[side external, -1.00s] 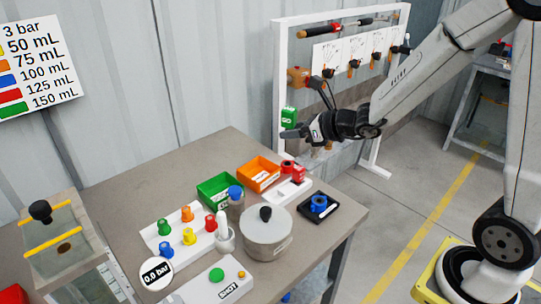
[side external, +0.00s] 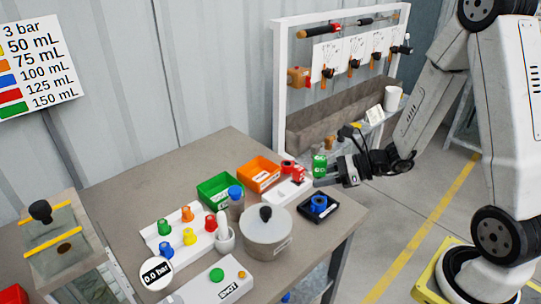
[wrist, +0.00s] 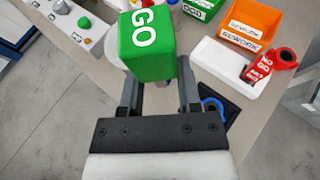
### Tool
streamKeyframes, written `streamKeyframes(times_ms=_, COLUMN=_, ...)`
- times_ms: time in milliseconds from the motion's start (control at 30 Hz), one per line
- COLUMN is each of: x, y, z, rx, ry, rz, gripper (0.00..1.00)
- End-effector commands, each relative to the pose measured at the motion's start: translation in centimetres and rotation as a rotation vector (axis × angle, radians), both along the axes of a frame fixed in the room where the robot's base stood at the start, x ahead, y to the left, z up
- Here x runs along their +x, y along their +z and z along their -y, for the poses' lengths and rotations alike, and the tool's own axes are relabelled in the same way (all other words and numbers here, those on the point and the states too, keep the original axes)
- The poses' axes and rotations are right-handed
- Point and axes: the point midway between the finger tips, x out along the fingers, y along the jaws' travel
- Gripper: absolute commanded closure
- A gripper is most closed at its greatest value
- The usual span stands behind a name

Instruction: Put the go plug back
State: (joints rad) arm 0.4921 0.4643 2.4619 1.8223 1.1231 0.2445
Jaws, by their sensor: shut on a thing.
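The go plug (wrist: 146,48) is a green block with white GO lettering, held between the two fingers of my gripper (wrist: 160,78). In the side external view the go plug (side external: 319,164) is raised near the table's back right edge, with my gripper (side external: 330,178) reaching in from the right. A white holder (wrist: 222,65) lies on the table below and to the right of the plug in the wrist view. The red NO GO plug (wrist: 262,70) is at its right end; the holder's left part looks bare. The plug's lower end is hidden.
A green bin (side external: 216,197) and an orange REWORK bin (side external: 257,183) stand left of the holder. A black tray (side external: 329,210) with a blue part (side external: 319,203) is in front. A grey round pot (side external: 268,240) with a black knob stands nearby.

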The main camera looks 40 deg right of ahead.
Motion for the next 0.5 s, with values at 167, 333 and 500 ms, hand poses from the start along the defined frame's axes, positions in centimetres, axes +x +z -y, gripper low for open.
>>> streamKeyframes(times_ms=167, x=1.1, y=-0.5, z=0.0, rx=0.001, ry=0.000, rz=0.000, gripper=1.00)
streamKeyframes(times_ms=333, x=3.4, y=-1.5, z=0.1, rx=0.001, ry=0.001, rz=0.001, gripper=1.00)
streamKeyframes(times_ms=500, x=6.0, y=-2.7, z=0.2, rx=0.000, ry=0.000, rz=0.000, gripper=1.00)
